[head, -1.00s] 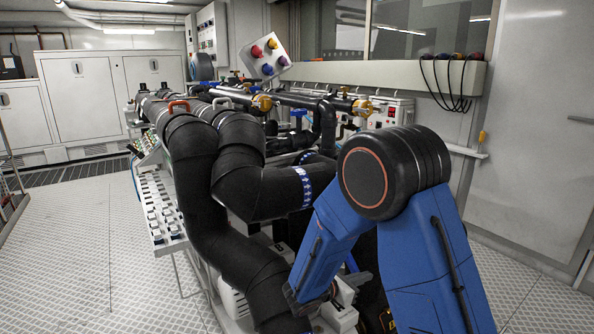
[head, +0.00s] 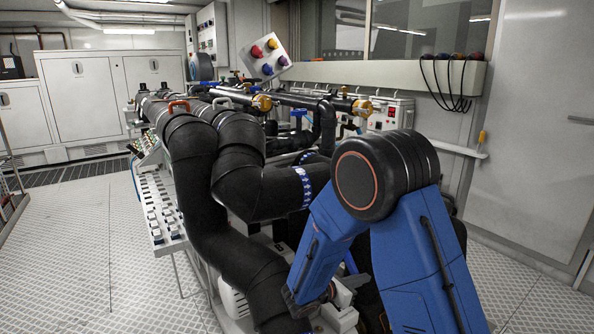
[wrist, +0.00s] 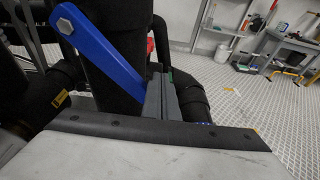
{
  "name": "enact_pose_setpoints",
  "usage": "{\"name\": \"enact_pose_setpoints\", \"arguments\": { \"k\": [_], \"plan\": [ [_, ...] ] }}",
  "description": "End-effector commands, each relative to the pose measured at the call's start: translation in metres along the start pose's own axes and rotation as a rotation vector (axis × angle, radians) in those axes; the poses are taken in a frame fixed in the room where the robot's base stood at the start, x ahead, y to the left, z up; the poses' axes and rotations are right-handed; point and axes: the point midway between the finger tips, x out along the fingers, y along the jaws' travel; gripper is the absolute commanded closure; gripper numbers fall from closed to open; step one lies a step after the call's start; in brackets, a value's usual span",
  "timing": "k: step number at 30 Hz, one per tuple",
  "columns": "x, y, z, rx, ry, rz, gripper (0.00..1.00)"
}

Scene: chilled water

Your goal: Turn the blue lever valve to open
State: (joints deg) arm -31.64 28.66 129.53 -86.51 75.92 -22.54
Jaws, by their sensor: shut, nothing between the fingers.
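The blue lever (wrist: 98,45) shows in the wrist view as a long flat bar. It slants from a bolt at upper left down to the right, in front of a thick black pipe (wrist: 118,85). My gripper (wrist: 160,92) is shut and empty. Its grey fingers are at the lever's lower right end, close beside it; I cannot tell whether they touch.
Thick black bent pipes (head: 195,190) fill the middle of the head view, close to my arm. A blue-handled part (head: 298,113) sits farther back among them. Open metal floor (head: 75,250) lies at left. A workbench (wrist: 290,50) stands far off.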

Motion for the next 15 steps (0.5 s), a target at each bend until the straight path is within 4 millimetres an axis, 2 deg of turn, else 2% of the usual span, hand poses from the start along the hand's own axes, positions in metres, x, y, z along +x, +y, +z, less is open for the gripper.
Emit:
{"name": "enact_pose_setpoints", "arguments": {
  "k": [15],
  "plan": [
    [0.003,0.008,-0.012,0.000,0.000,0.000,1.00]
  ]
}}
